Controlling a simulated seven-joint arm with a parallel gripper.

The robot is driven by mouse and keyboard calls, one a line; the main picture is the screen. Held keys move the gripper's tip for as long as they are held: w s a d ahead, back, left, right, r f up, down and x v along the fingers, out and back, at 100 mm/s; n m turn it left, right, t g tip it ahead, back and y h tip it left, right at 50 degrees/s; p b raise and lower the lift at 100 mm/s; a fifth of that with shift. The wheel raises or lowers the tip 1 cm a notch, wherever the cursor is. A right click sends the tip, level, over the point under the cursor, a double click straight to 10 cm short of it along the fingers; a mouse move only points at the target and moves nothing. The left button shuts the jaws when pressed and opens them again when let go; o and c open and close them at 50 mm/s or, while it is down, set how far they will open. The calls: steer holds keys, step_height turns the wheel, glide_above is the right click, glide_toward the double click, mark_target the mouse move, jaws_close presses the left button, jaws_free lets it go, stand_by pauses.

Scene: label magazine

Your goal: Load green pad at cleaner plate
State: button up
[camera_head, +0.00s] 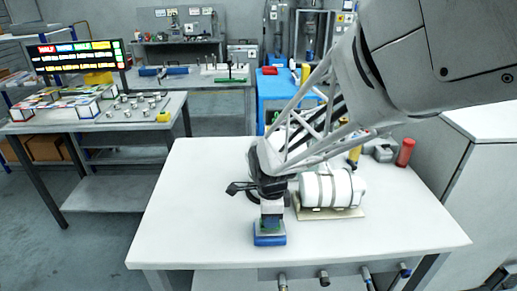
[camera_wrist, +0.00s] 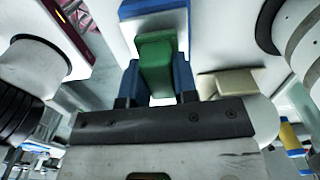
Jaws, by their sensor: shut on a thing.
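My gripper (camera_head: 271,216) points down over the near middle of the white table. In the wrist view, my gripper (camera_wrist: 156,85) has its two blue fingers shut on the sides of a green pad (camera_wrist: 155,58). In the head view the pad (camera_head: 270,224) is only a small green patch between the fingers. Directly below is a blue block (camera_head: 269,240) on the table, likely the cleaner plate; it also shows in the wrist view as a blue plate with a pale edge (camera_wrist: 150,9). I cannot tell whether the pad touches it.
A white strapped cylinder (camera_head: 333,188) lies on a beige base (camera_head: 330,214) just right of my gripper. A red cylinder (camera_head: 405,152) stands at the table's far right. The front left of the white table (camera_head: 185,220) is clear. A side table (camera_head: 100,118) with small parts is at left.

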steer(key=shift+f, duration=0.7)
stand_by(0.9)
steer(key=shift+r, duration=0.1)
stand_by(0.5)
steer(key=shift+r, duration=3.45)
steer(key=shift+w+a, duration=0.1)
steer(key=shift+w+a+r+n, duration=0.15)
steer(key=shift+w+a+n, duration=0.25)
steer(key=shift+w, duration=0.05)
steer(key=w+a+r+n, duration=0.1)
steer(key=w+a+n, duration=0.6)
steer(key=a, duration=0.5)
steer(key=w+a+r+n, duration=0.1)
steer(key=w+a+n, duration=0.5)
steer(key=a+n, duration=0.3)
steer(key=w+a+r+n, duration=0.2)
steer(key=w+a+n, duration=0.5)
steer(key=a, duration=0.9)
steer(key=shift+w+a+n, duration=0.25)
steer(key=shift+w+n, duration=0.1)
steer(key=shift+n, duration=0.75)
